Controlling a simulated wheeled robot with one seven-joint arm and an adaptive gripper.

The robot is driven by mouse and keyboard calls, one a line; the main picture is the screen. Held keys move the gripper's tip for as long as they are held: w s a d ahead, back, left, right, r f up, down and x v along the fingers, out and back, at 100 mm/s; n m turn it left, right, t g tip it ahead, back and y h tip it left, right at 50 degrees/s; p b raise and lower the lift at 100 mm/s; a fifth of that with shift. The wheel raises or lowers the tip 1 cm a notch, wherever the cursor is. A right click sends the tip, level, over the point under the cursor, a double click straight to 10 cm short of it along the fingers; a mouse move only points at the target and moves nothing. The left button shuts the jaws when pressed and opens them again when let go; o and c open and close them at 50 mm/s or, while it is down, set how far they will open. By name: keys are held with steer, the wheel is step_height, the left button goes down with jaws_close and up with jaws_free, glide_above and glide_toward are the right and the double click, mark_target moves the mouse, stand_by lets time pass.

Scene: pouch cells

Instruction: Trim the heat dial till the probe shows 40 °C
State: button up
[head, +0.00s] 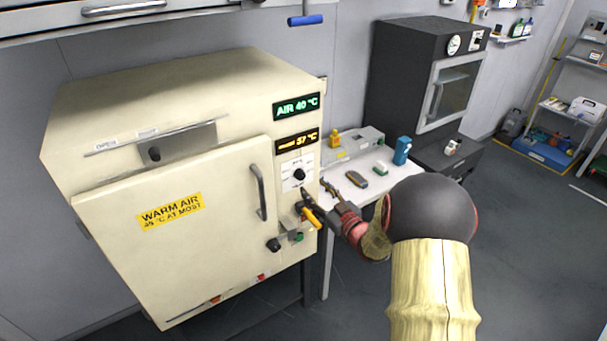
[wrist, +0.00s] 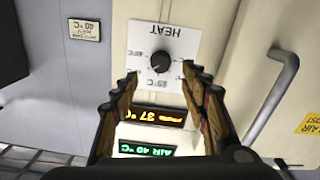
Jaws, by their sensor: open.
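The black heat dial (head: 299,174) sits on a white plate on the cream oven's front, right of the door. In the wrist view the dial (wrist: 161,63) shows upside down under the word HEAT, between my fingertips and beyond them. My gripper (head: 312,196) is open and empty, just below and right of the dial in the head view; it also shows in the wrist view (wrist: 160,76). I cannot tell that it touches the dial. The amber probe display (head: 297,142) reads 37 °C. The green display (head: 297,107) reads AIR 40 °C.
The oven door (head: 170,225) is shut, with a vertical handle (head: 259,192) left of the dial. An orange-handled lever (head: 313,217) and a black knob (head: 273,245) are below the dial. A white bench (head: 337,187) with small items stands to the right.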

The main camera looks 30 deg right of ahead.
mark_target(302, 177)
steer(key=w+b, duration=0.1)
steer(key=w, duration=0.6)
steer(key=shift+w+f, duration=0.1)
steer(key=shift+w, duration=0.15)
steer(key=shift+c, duration=1)
steer(key=c, duration=1)
steer(key=shift+o, duration=0.2)
steer(key=shift+m+p, duration=0.9)
steer(key=shift+m, duration=1.9)
